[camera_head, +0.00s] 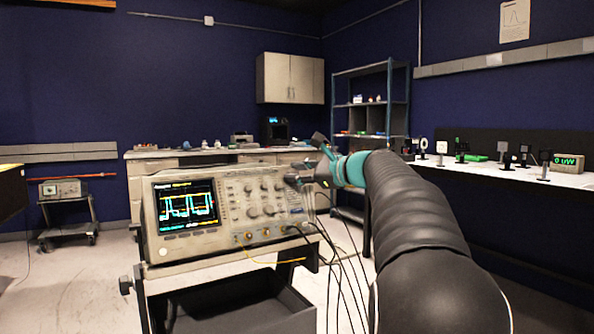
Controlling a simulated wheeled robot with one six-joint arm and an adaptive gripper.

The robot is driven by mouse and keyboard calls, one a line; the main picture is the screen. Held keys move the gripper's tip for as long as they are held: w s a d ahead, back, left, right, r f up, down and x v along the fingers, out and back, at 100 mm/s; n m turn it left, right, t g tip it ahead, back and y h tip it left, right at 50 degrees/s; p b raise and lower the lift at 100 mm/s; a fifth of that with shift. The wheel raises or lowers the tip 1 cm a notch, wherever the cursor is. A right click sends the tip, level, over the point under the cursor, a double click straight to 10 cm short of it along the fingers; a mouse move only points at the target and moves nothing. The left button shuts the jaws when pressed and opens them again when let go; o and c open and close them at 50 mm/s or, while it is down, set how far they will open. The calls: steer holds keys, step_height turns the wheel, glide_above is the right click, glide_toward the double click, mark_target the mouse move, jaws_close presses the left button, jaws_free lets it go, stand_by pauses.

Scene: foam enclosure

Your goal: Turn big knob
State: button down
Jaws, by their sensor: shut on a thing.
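An oscilloscope (160,230) with a lit screen stands on a cart left of centre. Its front panel carries rows of small buttons and several round knobs (268,210). My gripper (294,182) reaches in from the right and is at the upper right part of this panel. It is shut on a knob there, which its fingers mostly hide. I cannot make out the knob's turn angle.
The cart (215,283) has an open lower shelf. Black cables hang from the panel's lower right, below my arm. A bench (140,185) stands behind, and a shelf rack (372,100) stands at the back. A white optics table (540,178) lies right.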

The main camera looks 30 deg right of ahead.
steer(key=shift+n+g, duration=0.3)
steer(key=shift+n, duration=0.3)
steer(key=c, duration=0.9)
jaws_free()
steer(key=shift+o, duration=0.2)
steer(key=v, duration=1.2)
steer(key=shift+d+f, duration=0.1)
